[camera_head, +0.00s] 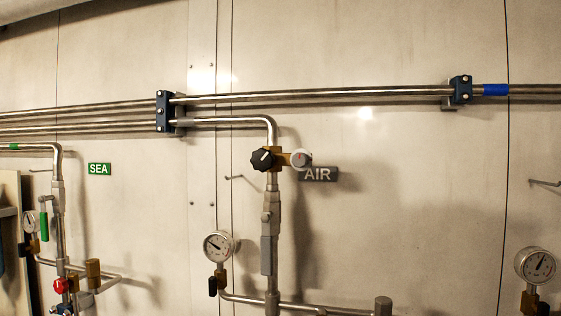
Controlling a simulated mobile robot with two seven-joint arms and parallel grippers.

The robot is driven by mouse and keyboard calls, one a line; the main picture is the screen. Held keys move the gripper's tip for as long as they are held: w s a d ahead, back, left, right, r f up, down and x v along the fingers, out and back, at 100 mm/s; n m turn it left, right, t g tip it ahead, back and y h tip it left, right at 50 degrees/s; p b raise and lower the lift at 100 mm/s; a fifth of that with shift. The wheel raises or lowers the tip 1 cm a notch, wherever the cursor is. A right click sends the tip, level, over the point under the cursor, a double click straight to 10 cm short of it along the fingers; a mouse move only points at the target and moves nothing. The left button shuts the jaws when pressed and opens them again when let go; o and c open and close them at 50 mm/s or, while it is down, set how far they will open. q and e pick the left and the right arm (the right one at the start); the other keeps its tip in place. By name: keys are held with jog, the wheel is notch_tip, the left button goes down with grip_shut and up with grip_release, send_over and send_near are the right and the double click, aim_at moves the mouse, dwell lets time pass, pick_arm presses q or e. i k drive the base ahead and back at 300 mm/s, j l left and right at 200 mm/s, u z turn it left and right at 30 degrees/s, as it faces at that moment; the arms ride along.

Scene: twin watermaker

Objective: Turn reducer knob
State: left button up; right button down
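A black knob (263,159) with a pale pointer mark sits on a brass body (283,158) on the vertical pipe at the middle. It looks like the reducer knob, though no label names it so. Nothing touches the knob. Neither of my grippers shows in the head view.
Steel pipes (320,95) run across the wall in blue clamps (165,111). A larger gauge (218,245) stands below left of the knob, another (537,265) at the right edge. A green "SEA" sign (100,169) and a red knob (61,285) are at left.

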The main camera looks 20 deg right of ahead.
aim_at(262, 160)
jog(key=k+l, duration=0.1)
jog(key=l, duration=0.3)
jog(key=k+l, duration=0.1)
jog(key=l, duration=0.75)
jog(key=k, duration=0.05)
